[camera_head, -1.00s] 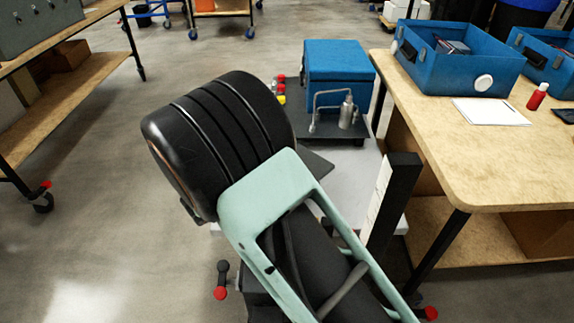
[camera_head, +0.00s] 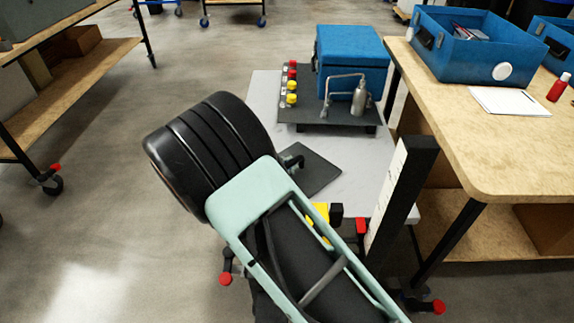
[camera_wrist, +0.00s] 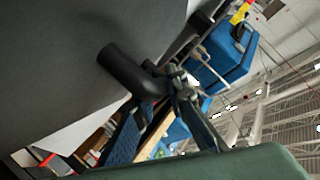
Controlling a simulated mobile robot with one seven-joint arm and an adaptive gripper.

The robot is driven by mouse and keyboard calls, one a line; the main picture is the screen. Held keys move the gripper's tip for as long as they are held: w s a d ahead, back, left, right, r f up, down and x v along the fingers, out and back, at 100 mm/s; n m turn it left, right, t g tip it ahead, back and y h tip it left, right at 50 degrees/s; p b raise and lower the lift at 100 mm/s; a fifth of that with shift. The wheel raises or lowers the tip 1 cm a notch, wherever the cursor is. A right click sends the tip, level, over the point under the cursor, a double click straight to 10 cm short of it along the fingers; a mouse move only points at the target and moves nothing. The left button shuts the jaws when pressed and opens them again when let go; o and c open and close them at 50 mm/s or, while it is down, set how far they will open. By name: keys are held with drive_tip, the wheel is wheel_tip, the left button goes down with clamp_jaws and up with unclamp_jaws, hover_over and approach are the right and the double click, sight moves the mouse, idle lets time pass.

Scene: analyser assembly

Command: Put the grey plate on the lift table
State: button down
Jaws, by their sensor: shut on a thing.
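The grey plate (camera_head: 320,174) is a flat dark square, partly hidden behind my arm in the head view. It appears over the near part of the lift table's pale top (camera_head: 262,96); whether it touches is unclear. In the wrist view the plate (camera_wrist: 70,50) fills the upper left, with a black bent handle (camera_wrist: 128,68) on it. My gripper (camera_wrist: 172,88) is shut on the handle's end. In the head view the gripper is mostly hidden behind my arm.
A dark base (camera_head: 325,127) with a blue box (camera_head: 350,62), a metal bottle (camera_head: 359,98) and red and yellow knobs stands at the table's far end. A wooden workbench (camera_head: 500,150) stands close on the right. A black-and-white post (camera_head: 405,190) rises at the table's near right.

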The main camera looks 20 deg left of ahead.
drive_tip(key=c, duration=1.9)
unclamp_jaws()
drive_tip(key=shift+c, duration=0.2)
drive_tip(key=shift+r, duration=0.2)
drive_tip(key=p+v, duration=0.3)
drive_tip(key=v, duration=0.9)
